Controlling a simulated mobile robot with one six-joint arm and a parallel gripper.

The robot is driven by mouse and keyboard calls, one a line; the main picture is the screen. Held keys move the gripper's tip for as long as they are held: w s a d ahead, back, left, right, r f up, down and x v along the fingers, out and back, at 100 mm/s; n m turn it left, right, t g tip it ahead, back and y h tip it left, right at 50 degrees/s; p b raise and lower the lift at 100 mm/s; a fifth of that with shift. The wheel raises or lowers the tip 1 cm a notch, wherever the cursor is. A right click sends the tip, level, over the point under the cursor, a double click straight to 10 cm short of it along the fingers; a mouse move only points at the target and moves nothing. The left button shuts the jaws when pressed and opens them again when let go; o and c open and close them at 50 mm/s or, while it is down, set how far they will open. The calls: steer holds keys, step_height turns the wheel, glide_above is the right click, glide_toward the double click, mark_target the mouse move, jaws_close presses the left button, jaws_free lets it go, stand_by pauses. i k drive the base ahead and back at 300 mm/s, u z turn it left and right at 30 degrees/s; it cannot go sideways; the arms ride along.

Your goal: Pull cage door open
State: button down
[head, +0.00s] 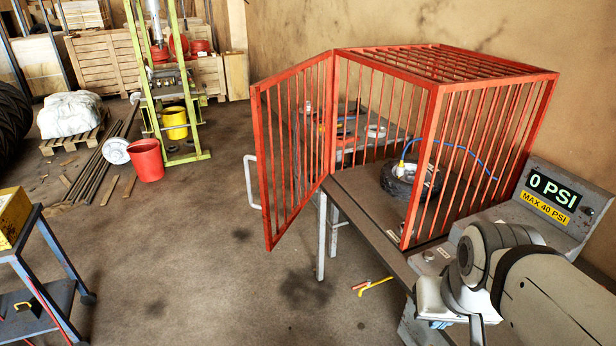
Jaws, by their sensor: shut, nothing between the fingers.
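The red barred cage (490,130) stands on a dark workbench (362,212) right of centre. Its red barred door (293,150) stands swung out to the left, well away from the frame, leaving a wide opening. A pale handle (252,182) juts from the door's free left edge. Inside the cage a small tyre on a rim (402,180) lies on the bench with a blue hose attached. My arm comes in from the lower right, in front of the bench and apart from the door. My gripper's fingers do not show in this view.
A panel reading 0 PSI (548,190) stands right of the cage. A yellow and red tool (373,286) lies on the floor near the bench. A blue cart (50,275) is at lower left, a red bucket (146,160) further back. Floor left of the door is clear.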

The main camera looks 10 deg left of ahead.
mark_target(255, 90)
steer(key=z, duration=0.25)
steer(key=k, duration=0.85)
steer(key=u, duration=0.15)
steer(key=i, duration=0.85)
steer(key=u, duration=0.5)
steer(key=i, duration=0.85)
steer(key=z, duration=0.35)
